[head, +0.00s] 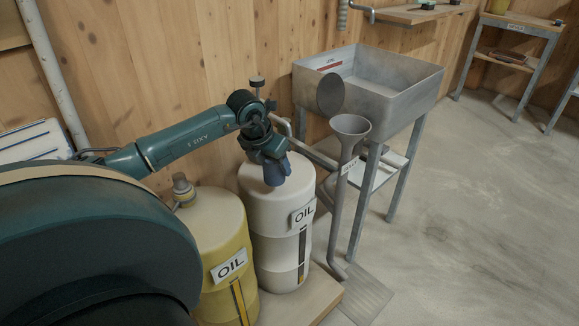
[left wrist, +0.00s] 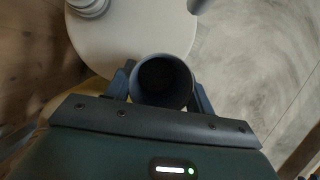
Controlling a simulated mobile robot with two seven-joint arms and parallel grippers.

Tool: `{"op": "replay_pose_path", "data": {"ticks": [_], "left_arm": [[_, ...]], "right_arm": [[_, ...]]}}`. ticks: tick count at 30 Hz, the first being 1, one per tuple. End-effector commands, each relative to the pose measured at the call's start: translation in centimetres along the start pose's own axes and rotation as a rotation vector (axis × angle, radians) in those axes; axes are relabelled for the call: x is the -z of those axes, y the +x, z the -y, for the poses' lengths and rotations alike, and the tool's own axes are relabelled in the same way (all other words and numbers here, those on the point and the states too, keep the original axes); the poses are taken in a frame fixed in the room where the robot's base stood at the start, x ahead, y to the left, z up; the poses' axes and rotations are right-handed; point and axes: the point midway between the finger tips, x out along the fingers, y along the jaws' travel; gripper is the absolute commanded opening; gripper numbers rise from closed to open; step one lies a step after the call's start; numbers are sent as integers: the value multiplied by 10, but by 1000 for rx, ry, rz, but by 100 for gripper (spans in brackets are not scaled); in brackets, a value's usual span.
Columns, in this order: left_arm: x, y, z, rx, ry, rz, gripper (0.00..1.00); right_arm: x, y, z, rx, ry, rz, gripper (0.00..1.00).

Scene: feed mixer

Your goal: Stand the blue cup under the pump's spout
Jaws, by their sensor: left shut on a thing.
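My left gripper (head: 268,155) is shut on the blue cup (head: 276,172), over the top of the white OIL drum (head: 262,208). In the left wrist view the fingers lie on both sides of the cup (left wrist: 162,80); its round mouth faces that camera and its inside is dark. The pump's dark knob (head: 257,82) rises behind my gripper. My wrist hides most of the pump, and I cannot clearly make out its spout. Whether the cup touches the drum top (left wrist: 125,38) cannot be told. My right gripper is not in view.
A yellow OIL drum (head: 222,240) with a capped top stands left of the white one. A grey funnel on a pipe (head: 350,127) and a dark disc (head: 330,95) are close on the right. A metal sink (head: 400,85) stands behind. The floor at right is open.

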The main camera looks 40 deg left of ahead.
Motion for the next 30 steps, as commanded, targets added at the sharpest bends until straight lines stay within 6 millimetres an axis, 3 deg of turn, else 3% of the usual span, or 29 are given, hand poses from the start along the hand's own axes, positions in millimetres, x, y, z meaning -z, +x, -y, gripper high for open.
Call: {"op": "replay_pose_path", "data": {"ticks": [3,10,15,29,30], "left_arm": [[-14,18,1,3,-5,4,32],[-26,33,2,0,-4,4,32],[-38,57,4,2,-3,2,32],[-41,64,3,-2,0,1,32],[-41,63,3,-2,-1,1,57]], "right_arm": [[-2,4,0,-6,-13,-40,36],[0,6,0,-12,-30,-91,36],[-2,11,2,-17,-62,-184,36],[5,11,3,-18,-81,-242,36],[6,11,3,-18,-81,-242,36]]}}
